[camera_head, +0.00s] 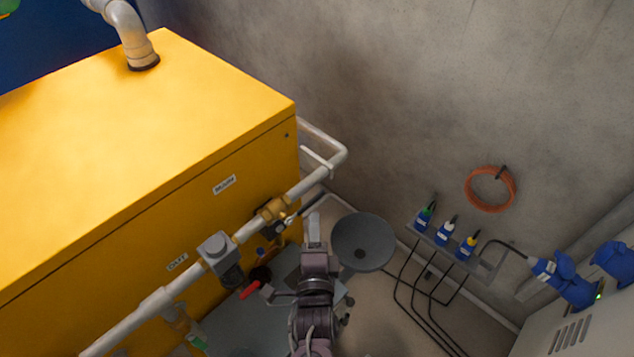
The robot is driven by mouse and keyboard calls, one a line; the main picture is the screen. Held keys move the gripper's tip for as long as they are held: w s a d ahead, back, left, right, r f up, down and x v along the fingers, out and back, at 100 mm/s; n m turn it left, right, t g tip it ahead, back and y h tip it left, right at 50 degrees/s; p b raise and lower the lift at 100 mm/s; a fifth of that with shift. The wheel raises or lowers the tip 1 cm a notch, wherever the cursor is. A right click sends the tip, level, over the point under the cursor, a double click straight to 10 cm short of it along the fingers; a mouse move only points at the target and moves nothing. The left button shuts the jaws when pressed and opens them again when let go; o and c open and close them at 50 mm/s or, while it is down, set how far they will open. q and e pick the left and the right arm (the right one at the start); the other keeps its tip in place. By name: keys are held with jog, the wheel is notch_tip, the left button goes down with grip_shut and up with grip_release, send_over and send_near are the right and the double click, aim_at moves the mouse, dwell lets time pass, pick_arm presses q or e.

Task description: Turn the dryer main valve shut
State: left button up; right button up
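A yellow cabinet (130,160) fills the left, with a pale pipe (155,305) along its front. A brass valve body (273,209) sits on this pipe, with a dark lever (306,206) reaching right and up from it. A red handle (250,290) shows lower down, beside a dark round part. I cannot tell from the small labels which one is the dryer main valve. My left gripper (313,232) is at the bottom centre, just below the dark lever in the picture. Its fingers are seen from behind, so their opening and any contact are unclear. My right gripper is out of view.
A grey round dish (362,242) stands just right of my gripper. A grey box (217,247) sits on the pipe. The floor between is partly clear.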

aim_at(313, 204)
pick_arm(q)
jog(key=shift+w+a+r, duration=0.2)
jog(key=shift+w+r, duration=0.25)
jog(key=shift+r, duration=0.3)
jog(key=w, duration=0.4)
jog(key=shift+d+f+p, duration=0.15)
jog(key=shift+f+p, duration=0.15)
jog(key=shift+f, duration=0.05)
jog(key=shift+w, duration=0.45)
jog(key=shift+s, duration=0.1)
jog(key=shift+r, duration=0.1)
jog(key=shift+c, duration=0.3)
grip_shut()
